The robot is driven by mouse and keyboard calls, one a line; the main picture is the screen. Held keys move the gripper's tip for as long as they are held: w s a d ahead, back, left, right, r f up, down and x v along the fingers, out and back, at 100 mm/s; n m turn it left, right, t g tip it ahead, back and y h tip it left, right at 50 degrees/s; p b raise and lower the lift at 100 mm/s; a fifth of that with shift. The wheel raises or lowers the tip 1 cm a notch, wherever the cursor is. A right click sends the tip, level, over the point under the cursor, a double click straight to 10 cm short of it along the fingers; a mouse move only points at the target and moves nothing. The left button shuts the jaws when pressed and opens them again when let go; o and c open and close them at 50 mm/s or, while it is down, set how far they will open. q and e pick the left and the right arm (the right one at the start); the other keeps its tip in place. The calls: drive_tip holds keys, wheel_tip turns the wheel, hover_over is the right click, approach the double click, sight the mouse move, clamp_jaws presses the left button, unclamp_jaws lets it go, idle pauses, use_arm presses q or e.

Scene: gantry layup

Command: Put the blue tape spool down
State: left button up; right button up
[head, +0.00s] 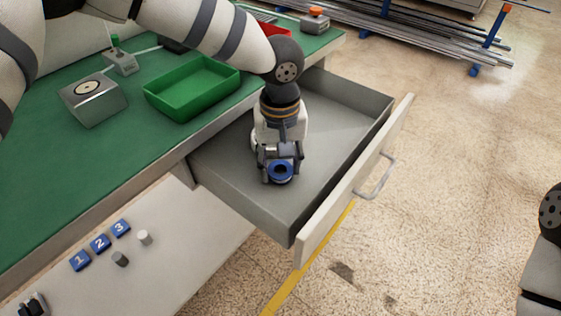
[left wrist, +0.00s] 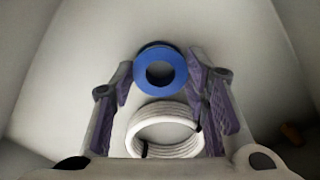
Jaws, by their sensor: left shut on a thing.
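The blue tape spool (head: 281,177) is a ring with a dark hole, held inside the open drawer (head: 336,133). My left gripper (head: 281,162) reaches down into the drawer and is shut on the spool. In the left wrist view the spool (left wrist: 178,83) sits between the fingertips of my left gripper (left wrist: 162,70). I cannot tell whether the spool touches the drawer floor. My right gripper is outside both views.
A white coil (left wrist: 170,144) lies in the drawer near the spool, with a small orange thing (left wrist: 291,134) to the right. A green tray (head: 193,88) and a metal block (head: 92,100) stand on the green bench top (head: 50,180). Much of the drawer floor looks bare.

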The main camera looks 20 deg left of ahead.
sight(280, 170)
use_arm(q)
drive_tip(key=o, duration=0.9)
drive_tip(key=shift+f, duration=0.1)
wheel_tip(280, 170, up, 12)
drive_tip(key=shift+s+r+p, duration=0.1)
drive_tip(key=shift+r+p, duration=0.1)
drive_tip(key=shift+p, duration=0.2)
